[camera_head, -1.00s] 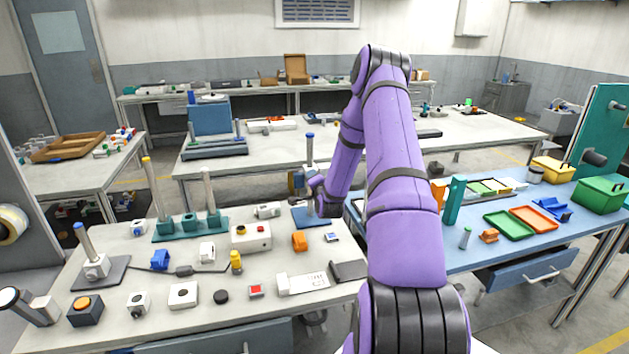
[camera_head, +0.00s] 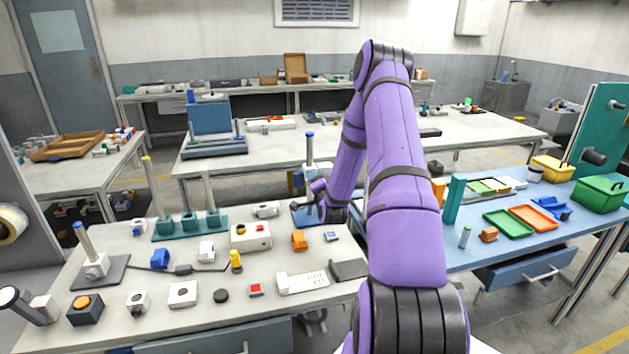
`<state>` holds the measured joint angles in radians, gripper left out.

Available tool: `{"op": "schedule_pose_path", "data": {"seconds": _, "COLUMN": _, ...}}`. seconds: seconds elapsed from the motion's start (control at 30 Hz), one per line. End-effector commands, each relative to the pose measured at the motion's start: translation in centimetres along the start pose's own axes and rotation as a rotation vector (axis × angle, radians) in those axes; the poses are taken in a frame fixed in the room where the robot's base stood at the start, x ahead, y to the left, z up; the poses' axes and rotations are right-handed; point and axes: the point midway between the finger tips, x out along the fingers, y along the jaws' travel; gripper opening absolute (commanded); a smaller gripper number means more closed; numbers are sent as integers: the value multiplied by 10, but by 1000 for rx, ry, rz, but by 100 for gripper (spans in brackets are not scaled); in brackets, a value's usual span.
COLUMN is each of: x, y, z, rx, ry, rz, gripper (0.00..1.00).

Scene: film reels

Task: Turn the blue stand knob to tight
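A blue stand base (camera_head: 299,215) lies at the back right of the near white table. I cannot tell whether post and block belong to that base. No knob can be made out; it is too small or hidden by my arm. My gripper (camera_head: 312,199) is small, dark and grey at the end of my purple arm, low over or beside the blue base. Its fingers are too small to show a gap or contact.
A teal rack with posts (camera_head: 190,223) and a white box with a red button (camera_head: 250,237) stand left of the gripper. An orange part (camera_head: 299,240) and a dark pad (camera_head: 349,269) lie in front. Another capped post stands on a grey base (camera_head: 115,272) at far left.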

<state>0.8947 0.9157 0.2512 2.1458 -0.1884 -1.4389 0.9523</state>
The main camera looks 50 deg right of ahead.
Motion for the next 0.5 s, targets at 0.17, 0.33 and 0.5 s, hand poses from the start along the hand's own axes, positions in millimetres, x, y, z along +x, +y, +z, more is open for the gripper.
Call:
{"op": "schedule_pose_path", "data": {"seconds": 0.17, "x": -35, "y": 1, "z": 0, "rx": 0, "ry": -1, "rz": 3, "gripper": 61}}
{"op": "schedule_pose_path", "data": {"seconds": 0.33, "x": -60, "y": 1, "z": 0, "rx": 0, "ry": 0, "rz": 3, "gripper": 61}}
{"op": "schedule_pose_path", "data": {"seconds": 0.5, "x": -71, "y": 1, "z": 0, "rx": -1, "ry": 1, "rz": 2, "gripper": 61}}
